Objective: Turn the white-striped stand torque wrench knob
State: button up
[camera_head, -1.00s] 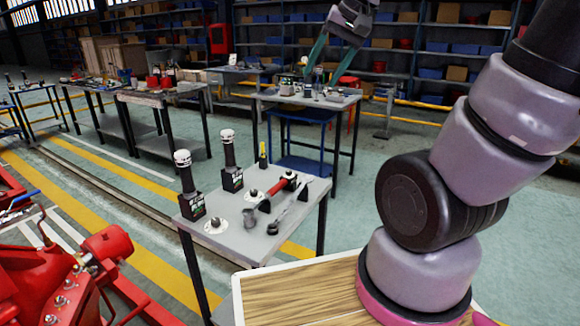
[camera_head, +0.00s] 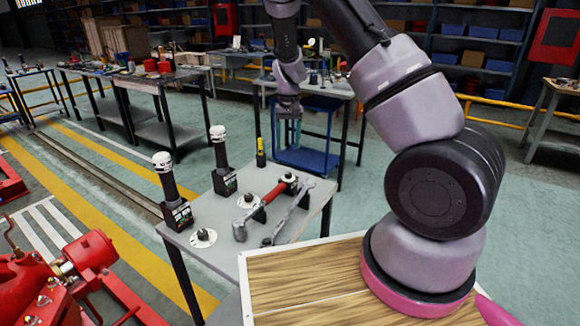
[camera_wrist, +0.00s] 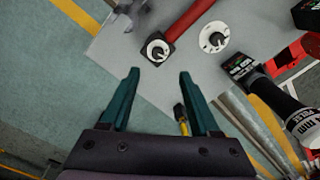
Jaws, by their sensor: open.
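A torque wrench with a red handle (camera_head: 276,193) lies across stands on the grey table. In the wrist view the red handle (camera_wrist: 188,22) runs to a dark stand with a white-marked round knob (camera_wrist: 157,50). A second white disc with a dark knob (camera_wrist: 214,37) lies right of it. In the head view a white disc with a dark centre (camera_head: 203,238) sits near the table's front. I cannot tell which knob is the white-striped one. My gripper (camera_head: 288,130) is open and empty above the table's far side. In the wrist view its teal fingers (camera_wrist: 159,74) point toward the handle-end knob, apart from it.
Two upright black tools with white tops (camera_head: 168,190) (camera_head: 222,160) stand at the table's left. A yellow-and-black tool (camera_head: 260,152) stands at the far edge. Red machinery (camera_head: 75,280) is front left. A blue-framed bench (camera_head: 300,157) stands behind. Open floor lies right of the table.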

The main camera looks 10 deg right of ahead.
aim_at(288, 174)
jog(key=f, duration=1.2)
jog(key=shift+w, duration=0.35)
grip_shut()
